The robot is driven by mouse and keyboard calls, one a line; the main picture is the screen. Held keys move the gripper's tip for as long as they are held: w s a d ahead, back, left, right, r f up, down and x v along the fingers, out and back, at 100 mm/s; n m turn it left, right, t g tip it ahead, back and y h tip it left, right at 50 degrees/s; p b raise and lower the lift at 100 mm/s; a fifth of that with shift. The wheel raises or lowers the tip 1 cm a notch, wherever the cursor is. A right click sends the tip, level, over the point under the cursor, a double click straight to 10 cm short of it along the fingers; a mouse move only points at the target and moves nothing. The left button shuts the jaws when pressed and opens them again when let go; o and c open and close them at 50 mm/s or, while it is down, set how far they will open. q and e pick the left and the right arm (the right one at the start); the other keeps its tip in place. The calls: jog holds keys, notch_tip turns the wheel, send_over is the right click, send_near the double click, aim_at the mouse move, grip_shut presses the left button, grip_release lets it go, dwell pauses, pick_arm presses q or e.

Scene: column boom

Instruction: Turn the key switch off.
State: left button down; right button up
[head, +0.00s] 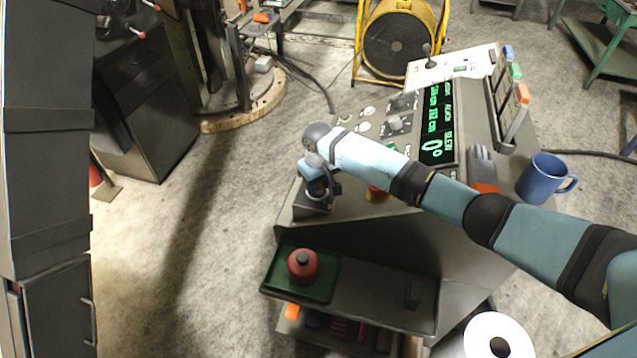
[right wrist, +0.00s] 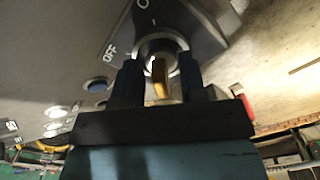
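The key switch (right wrist: 163,45) is a round metal collar on a grey housing, with OFF lettering to its left and part of another label at the top edge. A brass-coloured key (right wrist: 160,77) stands out of it. In the head view its housing (head: 313,206) is at the console's near left corner, with the switch mostly hidden by my gripper. My right gripper (right wrist: 160,80) is open, one dark finger on each side of the key, with gaps visible between. It also shows over the housing in the head view (head: 318,192). My left gripper is out of view.
The console (head: 352,148) carries a green display (head: 437,125), knobs, a glove (head: 482,165) and a blue mug (head: 541,180). A red and yellow button (head: 377,193) is close beneath my right forearm. A red container (head: 303,265) stands on the green tray (head: 272,278) below.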

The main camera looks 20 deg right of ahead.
jog(key=c, duration=0.6)
grip_shut()
